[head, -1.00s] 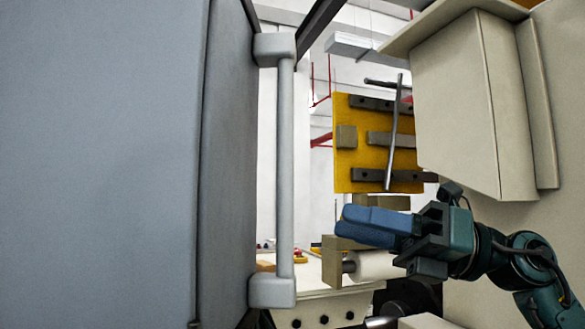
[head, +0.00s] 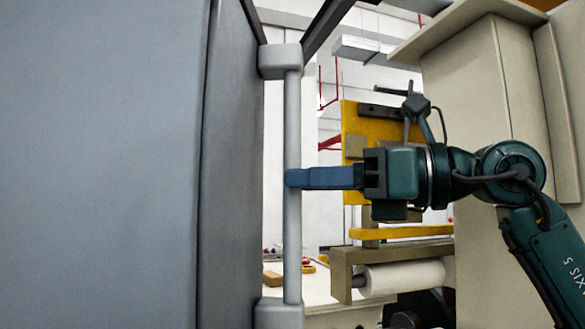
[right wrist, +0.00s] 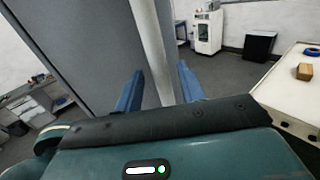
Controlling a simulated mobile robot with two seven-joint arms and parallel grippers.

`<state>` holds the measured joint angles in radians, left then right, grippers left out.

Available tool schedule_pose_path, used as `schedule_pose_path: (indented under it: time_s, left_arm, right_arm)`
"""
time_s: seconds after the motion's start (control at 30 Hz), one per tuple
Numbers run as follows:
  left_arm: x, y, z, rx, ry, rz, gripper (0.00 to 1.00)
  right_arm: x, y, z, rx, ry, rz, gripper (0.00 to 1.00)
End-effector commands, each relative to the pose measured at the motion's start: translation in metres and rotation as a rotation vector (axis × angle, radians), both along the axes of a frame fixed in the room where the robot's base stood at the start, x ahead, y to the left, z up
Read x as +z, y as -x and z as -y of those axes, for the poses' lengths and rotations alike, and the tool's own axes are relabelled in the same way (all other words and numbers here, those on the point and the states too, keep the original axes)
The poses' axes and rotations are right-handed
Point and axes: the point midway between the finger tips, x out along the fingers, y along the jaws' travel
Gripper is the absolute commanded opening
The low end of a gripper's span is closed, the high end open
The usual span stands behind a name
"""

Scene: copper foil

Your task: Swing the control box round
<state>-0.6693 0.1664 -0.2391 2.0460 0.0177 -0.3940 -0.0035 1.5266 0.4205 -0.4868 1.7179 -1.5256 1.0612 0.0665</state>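The control box (head: 100,165) is a large blue-grey box that fills the left of the head view. A light grey vertical bar handle (head: 292,245) stands off its right side on two brackets. My right gripper (head: 293,178) is at the handle's mid-height, fingers pointing left and tips overlapping the bar. In the right wrist view the handle (right wrist: 150,40) runs between the two blue fingers (right wrist: 160,88), with a gap visible on each side, so the gripper is open around it. The box's grey panel (right wrist: 90,55) is behind. My left gripper is not in view.
A beige cabinet (head: 465,85) stands at the right, behind my right arm. A yellow panel (head: 355,120) and a white roll (head: 405,277) are behind the gripper. A pale worktop (right wrist: 295,95) with a small wooden block (right wrist: 305,71) is at the right in the wrist view.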

Motion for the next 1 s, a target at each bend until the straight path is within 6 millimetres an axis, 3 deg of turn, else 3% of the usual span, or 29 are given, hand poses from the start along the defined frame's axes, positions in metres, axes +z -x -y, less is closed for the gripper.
schedule_pose_path:
  time_s: [0.2,0.57,1.0]
  left_arm:
    - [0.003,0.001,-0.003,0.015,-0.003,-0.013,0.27]
    - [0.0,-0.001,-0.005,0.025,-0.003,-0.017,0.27]
    - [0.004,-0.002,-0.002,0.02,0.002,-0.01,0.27]
  right_arm:
    - [0.001,-0.008,-0.024,0.001,0.0,-0.001,0.39]
    - [-0.001,-0.01,-0.029,0.0,0.0,0.0,0.39]
    - [0.0,-0.009,-0.029,0.0,0.0,0.0,0.04]
